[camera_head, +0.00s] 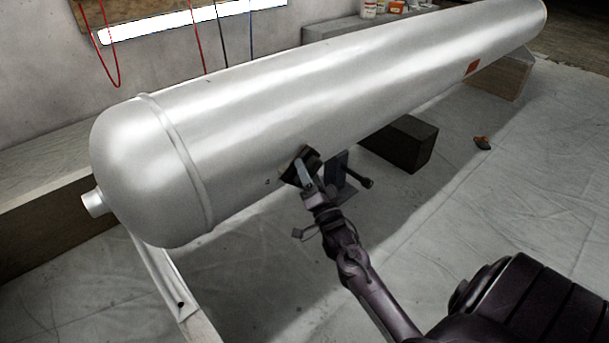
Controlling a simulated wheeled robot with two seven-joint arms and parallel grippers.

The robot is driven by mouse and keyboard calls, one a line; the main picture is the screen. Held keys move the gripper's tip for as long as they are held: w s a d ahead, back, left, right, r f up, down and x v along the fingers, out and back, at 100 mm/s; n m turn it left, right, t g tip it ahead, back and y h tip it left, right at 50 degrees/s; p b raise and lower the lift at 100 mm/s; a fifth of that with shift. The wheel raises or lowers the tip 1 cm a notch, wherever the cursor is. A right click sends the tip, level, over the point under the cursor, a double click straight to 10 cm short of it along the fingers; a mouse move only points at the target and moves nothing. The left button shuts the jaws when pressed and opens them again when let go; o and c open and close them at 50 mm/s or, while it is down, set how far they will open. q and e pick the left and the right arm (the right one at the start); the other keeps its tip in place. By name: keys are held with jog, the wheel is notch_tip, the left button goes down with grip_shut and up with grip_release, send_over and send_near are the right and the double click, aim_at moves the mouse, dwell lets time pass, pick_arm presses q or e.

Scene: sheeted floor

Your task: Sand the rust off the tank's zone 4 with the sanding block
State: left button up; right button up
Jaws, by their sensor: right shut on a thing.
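The long silvery tank (250,110) lies slantwise across the view, its rounded end at the left. My right gripper (304,174) is at the tank's lower near side, left of its middle. It is shut on a dark block, which I take as the sanding block (296,162); the block appears to be against the tank wall, and the gripper partly hides it. A small orange-brown patch (472,67) shows on the tank farther right. My left gripper is out of view.
A dark support block (402,143) stands under the tank, another support (500,78) toward its far end. A small brown thing (482,142) lies on the sheeted floor (520,190). Several small containers (385,7) stand behind the tank. The floor at the right is mostly clear.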

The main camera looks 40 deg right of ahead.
aim_at(317, 168)
jog(key=shift+w+d, duration=0.1)
jog(key=shift+d, duration=1.4)
jog(key=shift+w+d+r, duration=0.1)
jog(key=shift+d, duration=0.65)
jog(key=shift+w+d+r, duration=0.1)
jog(key=shift+d, duration=0.8)
jog(key=shift+p, duration=0.35)
